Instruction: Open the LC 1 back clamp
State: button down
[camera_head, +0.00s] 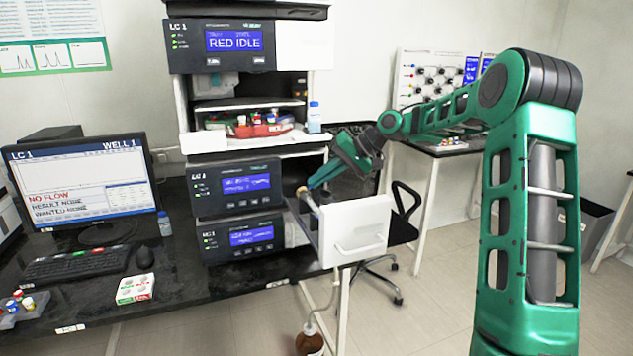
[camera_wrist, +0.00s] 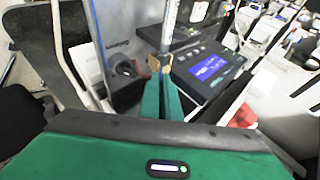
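The LC 1 stack stands on the black bench, and its white-fronted column drawer (camera_head: 355,232) sticks out to the right. My gripper (camera_head: 306,189) reaches down over the drawer from the right. In the wrist view, my gripper's two green fingers (camera_wrist: 160,66) lie nearly side by side, with tan tips close together. A pale column (camera_wrist: 171,22) runs in line with the tips, and I cannot tell if they touch it. A dark round part (camera_wrist: 127,69) is on the left of the tips. The back clamp is not clear, and I cannot tell its state.
LC 1 display modules (camera_head: 246,183) stand left of the drawer. A red tray (camera_head: 262,129) and a capped bottle (camera_head: 314,117) are on the shelf above. A brown bottle (camera_head: 309,340) hangs low under the drawer. A black chair (camera_head: 404,200) is behind. A monitor (camera_head: 85,185) is far left.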

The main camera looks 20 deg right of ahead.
jog(key=shift+f, duration=0.15)
jog(key=c, duration=2)
grip_release()
jog(key=v, duration=1)
jog(key=shift+d+r, duration=0.25)
